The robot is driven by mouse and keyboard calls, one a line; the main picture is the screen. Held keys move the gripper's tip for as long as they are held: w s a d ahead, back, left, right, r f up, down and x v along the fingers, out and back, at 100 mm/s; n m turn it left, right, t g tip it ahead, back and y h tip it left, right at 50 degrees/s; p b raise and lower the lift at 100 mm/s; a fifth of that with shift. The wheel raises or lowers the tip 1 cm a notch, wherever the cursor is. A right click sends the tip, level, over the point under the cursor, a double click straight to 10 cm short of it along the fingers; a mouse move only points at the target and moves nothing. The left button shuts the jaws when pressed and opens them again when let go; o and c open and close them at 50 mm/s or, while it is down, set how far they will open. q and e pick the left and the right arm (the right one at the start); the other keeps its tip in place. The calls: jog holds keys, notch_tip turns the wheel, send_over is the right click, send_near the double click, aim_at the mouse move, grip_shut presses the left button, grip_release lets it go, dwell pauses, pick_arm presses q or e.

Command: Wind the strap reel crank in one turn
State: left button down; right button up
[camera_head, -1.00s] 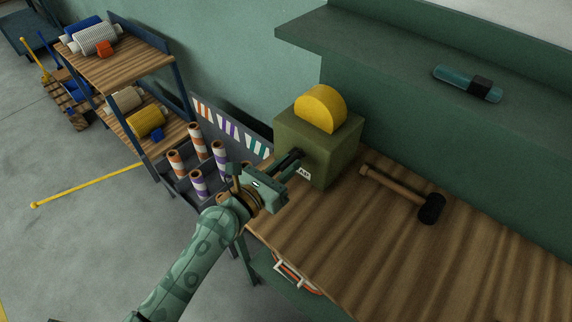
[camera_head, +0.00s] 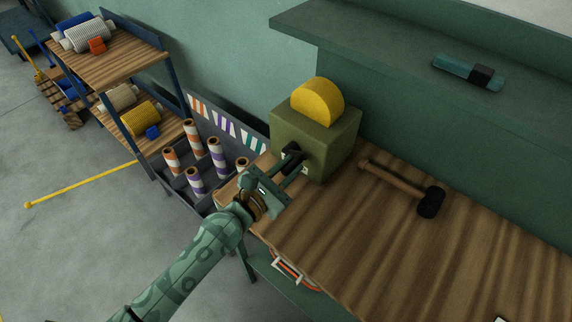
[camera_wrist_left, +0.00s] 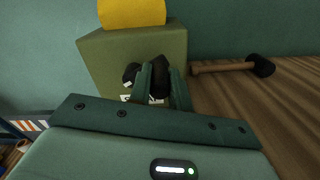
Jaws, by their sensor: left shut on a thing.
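The strap reel is an olive-green box (camera_head: 304,143) with a yellow half-disc (camera_head: 318,101) on top, standing on the wooden bench. It also shows in the left wrist view (camera_wrist_left: 110,62). A black crank (camera_head: 291,156) is on its front face, and the same crank shows dark between and beside the fingers in the left wrist view (camera_wrist_left: 132,74). My left gripper (camera_head: 291,172) is at this face, its fingers shut on the crank's black grip (camera_wrist_left: 159,82). The fingers hide part of the crank. My right gripper is in neither view.
A mallet (camera_head: 400,186) lies on the bench (camera_head: 370,255) to the right of the box. A teal and black tool (camera_head: 468,73) lies on the shelf above. A rack of striped rolls (camera_head: 196,180) stands left of the bench. A yellow pole (camera_head: 80,185) lies on the floor.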

pick_arm(q)
jog(key=shift+s+d+f+m, duration=0.1)
jog(key=shift+f+m, duration=0.3)
jog(key=shift+m, duration=0.5)
jog(key=c, duration=1.3)
grip_release()
jog(key=b+v, duration=0.3)
jog(key=v, duration=1.3)
jog(key=shift+s, duration=0.2)
